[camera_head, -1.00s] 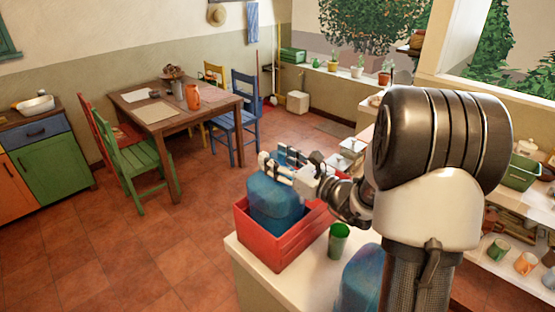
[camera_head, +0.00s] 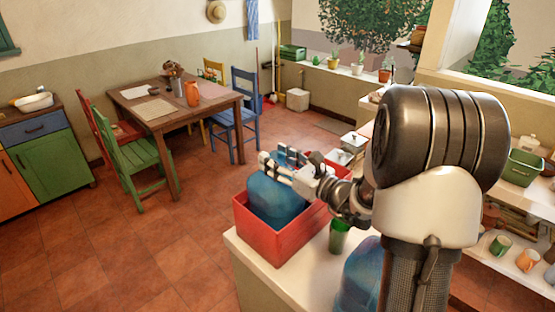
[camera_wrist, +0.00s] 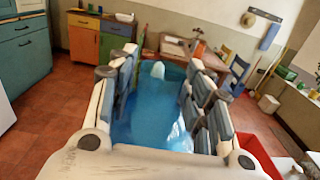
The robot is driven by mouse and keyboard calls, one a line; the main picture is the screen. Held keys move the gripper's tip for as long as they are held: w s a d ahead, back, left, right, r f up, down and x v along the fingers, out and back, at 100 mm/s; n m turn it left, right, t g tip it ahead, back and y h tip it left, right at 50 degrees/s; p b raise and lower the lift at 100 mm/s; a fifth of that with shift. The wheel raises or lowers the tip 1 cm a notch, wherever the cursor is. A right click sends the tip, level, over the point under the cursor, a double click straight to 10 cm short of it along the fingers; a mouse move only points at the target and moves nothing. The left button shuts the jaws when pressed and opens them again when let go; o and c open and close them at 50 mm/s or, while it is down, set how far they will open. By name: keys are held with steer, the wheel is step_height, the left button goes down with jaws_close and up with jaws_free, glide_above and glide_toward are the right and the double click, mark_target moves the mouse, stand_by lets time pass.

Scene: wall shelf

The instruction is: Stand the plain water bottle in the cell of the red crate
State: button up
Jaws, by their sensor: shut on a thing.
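The water bottle is a large translucent blue bottle (camera_head: 273,197) that stands roughly upright at the red crate. Its lower part is hidden behind the crate's near wall. The red crate (camera_head: 278,246) stands on a white counter at the centre. My gripper (camera_head: 287,165) is shut on the bottle near its top. In the wrist view the blue bottle (camera_wrist: 153,112) lies between the two padded fingers of my gripper (camera_wrist: 160,85). The red crate's rim (camera_wrist: 255,150) shows at the lower right. Whether the bottle's base touches the crate floor is hidden.
A green cup (camera_head: 339,238) stands on the counter right of the crate. A second blue bottle (camera_head: 360,275) is partly hidden behind my arm. White containers (camera_head: 352,142) stand behind the crate. A wooden table with chairs (camera_head: 165,105) is farther off, with open floor between.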

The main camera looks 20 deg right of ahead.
steer(key=shift+f+b, duration=0.65)
steer(key=shift+f, duration=0.1)
steer(key=o, duration=1.6)
step_height(320, 180, up, 10)
